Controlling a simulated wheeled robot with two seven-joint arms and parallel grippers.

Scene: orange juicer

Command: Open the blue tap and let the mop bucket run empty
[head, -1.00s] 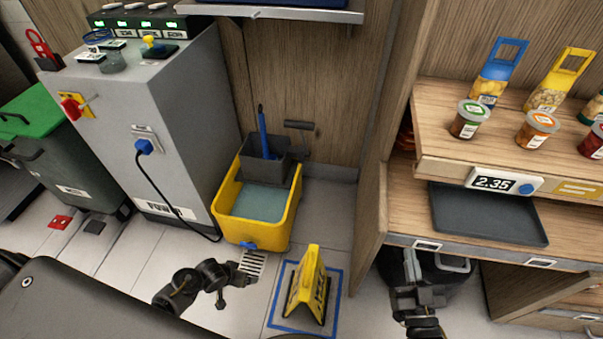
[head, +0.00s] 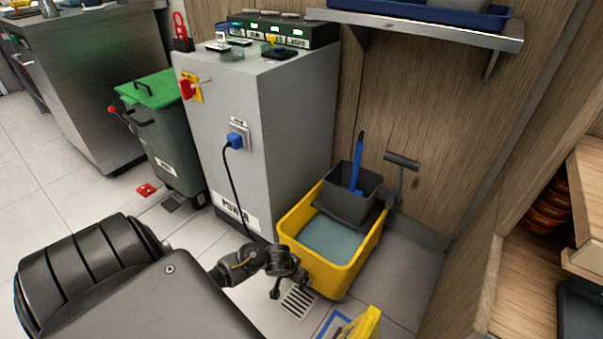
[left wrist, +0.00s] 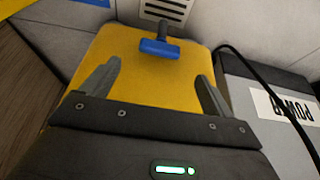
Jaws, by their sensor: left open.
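The yellow mop bucket (head: 348,268) stands on the floor beside the grey power cabinet, with grey-green water (head: 332,240) in it. A dark wringer (head: 350,205) with a blue handle sits at its back. In the left wrist view the blue tap (left wrist: 160,48) sticks out from the yellow bucket wall (left wrist: 135,75). My left gripper (left wrist: 158,85) is open, its two fingers apart on either side of the bucket wall below the tap, not touching the tap. In the head view my left gripper (head: 282,285) is at the bucket's near left corner and the tap is hidden. My right gripper is out of view.
A floor drain grate (head: 298,301) lies in front of the bucket. A yellow floor sign (head: 362,325) stands near the bottom edge. The grey cabinet (head: 285,130) with a black cable is left of the bucket, wooden shelving (head: 520,270) to the right.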

